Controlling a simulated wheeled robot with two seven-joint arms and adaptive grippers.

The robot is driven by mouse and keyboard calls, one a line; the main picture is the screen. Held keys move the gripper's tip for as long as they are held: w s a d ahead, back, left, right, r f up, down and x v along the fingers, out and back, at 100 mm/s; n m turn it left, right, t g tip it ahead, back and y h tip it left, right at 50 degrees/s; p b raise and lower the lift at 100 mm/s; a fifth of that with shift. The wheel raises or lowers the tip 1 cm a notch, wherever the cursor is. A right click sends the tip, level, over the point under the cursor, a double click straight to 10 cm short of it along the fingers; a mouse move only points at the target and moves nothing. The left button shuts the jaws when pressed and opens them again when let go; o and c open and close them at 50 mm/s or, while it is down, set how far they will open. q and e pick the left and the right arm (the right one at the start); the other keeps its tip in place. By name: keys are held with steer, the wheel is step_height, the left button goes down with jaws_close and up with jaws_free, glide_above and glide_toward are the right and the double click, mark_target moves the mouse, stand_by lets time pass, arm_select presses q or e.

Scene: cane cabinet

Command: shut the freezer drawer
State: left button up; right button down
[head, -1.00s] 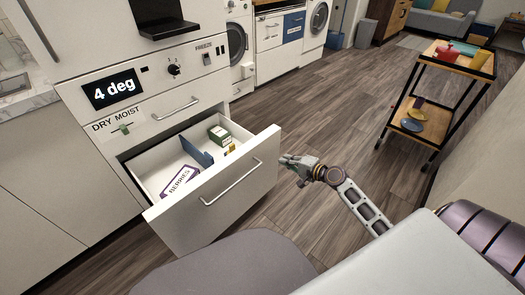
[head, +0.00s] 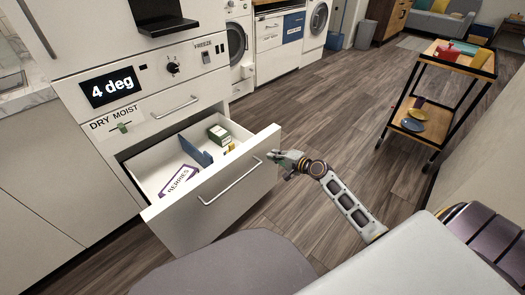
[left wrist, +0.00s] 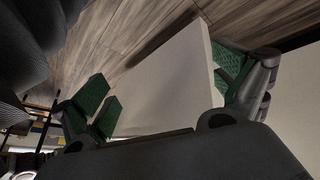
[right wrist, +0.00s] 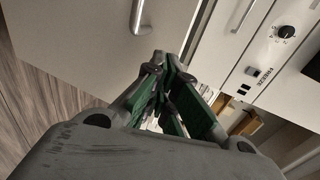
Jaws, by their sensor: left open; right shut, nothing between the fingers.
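The freezer drawer (head: 220,205) stands pulled out of the white cabinet, its front panel away from the frame. A bar handle (head: 229,182) runs across the panel. Inside lie a box marked BERRIES (head: 178,181), a blue divider (head: 195,152) and a green-and-white box (head: 219,134). My right gripper (head: 276,158) is shut and empty at the panel's right end; I cannot tell whether it touches. In the right wrist view its fingers (right wrist: 167,90) are together, with a pale panel and handle (right wrist: 138,16) beyond. My left gripper (left wrist: 160,85) is open, with a pale flat surface between its fingers.
Another closed drawer (head: 170,108) with a handle sits above the open one. A grey rounded surface (head: 225,268) lies at the bottom of the head view. A wooden-shelved trolley (head: 455,62) stands at right. The wood floor (head: 330,110) between is clear.

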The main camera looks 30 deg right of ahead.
mark_target(257, 147)
steer(key=x, duration=0.2)
steer(key=b+x, duration=0.1)
steer(key=x, duration=0.2)
steer(key=shift+r, duration=0.25)
steer(key=shift+w+a+b, duration=0.35)
steer(key=shift+w+b, duration=0.05)
steer(key=shift+w, duration=0.35)
steer(key=shift+w+a, duration=0.15)
steer(key=shift+w, duration=0.15)
arm_select(q)
steer(key=shift+t+h, duration=0.3)
steer(key=f, duration=0.4)
steer(key=shift+s+d+f, duration=0.15)
steer(key=shift+d+f, duration=0.2)
steer(key=shift+f, duration=0.05)
steer(key=shift+r, duration=0.15)
arm_select(e)
steer(key=shift+w, duration=0.1)
